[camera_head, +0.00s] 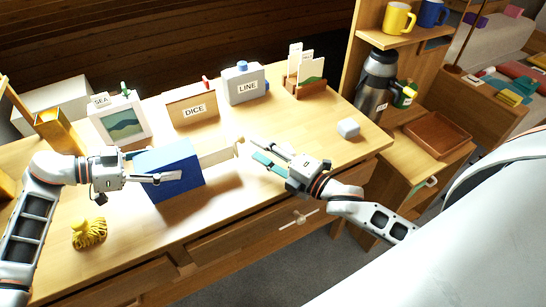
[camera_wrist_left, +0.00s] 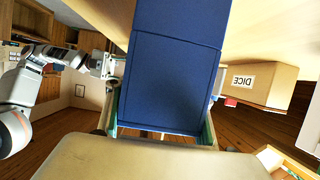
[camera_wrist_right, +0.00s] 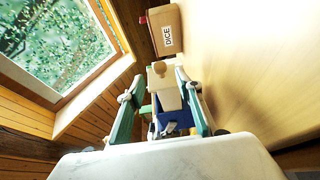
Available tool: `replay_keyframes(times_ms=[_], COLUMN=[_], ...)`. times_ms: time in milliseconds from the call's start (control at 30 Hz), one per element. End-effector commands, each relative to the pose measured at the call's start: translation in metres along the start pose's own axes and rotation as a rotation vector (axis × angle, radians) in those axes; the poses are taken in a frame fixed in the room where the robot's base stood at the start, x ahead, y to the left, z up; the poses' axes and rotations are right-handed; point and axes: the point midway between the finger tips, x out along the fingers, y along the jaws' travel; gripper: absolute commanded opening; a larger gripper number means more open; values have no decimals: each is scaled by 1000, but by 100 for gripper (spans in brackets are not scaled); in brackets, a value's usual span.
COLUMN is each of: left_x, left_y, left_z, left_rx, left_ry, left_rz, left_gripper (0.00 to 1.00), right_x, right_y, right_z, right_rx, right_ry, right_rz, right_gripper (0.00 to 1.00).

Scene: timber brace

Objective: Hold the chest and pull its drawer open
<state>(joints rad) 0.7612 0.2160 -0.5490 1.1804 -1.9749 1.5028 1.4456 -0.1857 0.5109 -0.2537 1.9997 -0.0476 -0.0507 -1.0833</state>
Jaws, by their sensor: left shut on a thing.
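The chest (camera_head: 170,170) is a blue box on the wooden table. Its pale cream drawer (camera_head: 218,152) sticks out of the right end, with a small round knob (camera_wrist_right: 158,68) on its front. My left gripper (camera_head: 152,166) is shut across the chest, one finger along the near side; the left wrist view shows the blue body (camera_wrist_left: 170,80) between both fingers. My right gripper (camera_head: 262,154) is open just right of the drawer. In the right wrist view its green-padded fingers are apart, with the knob and drawer front in line between them. I cannot tell whether they touch.
Behind the chest stand the DICE box (camera_head: 192,105), the LINE box (camera_head: 243,85) and the SEA box (camera_head: 120,118). A yellow rope bundle (camera_head: 89,233) lies at front left. A pale grey block (camera_head: 348,128) sits right. The table between right gripper and block is clear.

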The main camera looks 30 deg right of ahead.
Motion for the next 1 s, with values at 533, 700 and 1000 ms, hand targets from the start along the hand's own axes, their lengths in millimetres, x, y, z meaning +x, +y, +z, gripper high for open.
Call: replay_keyframes(times_ms=[533,700,1000], left_x=[0,0,0], left_y=[0,0,0], left_z=[-1,-1,-1], left_rx=[1,1,1], left_ry=[1,1,1], left_rz=[0,0,0], left_gripper=[22,22,72], right_x=[-44,-44,-44], right_y=[0,0,0], right_z=[0,0,0], right_rx=[0,-1,-1], right_ry=[0,0,-1], right_rz=[0,0,0], right_gripper=[35,35,35])
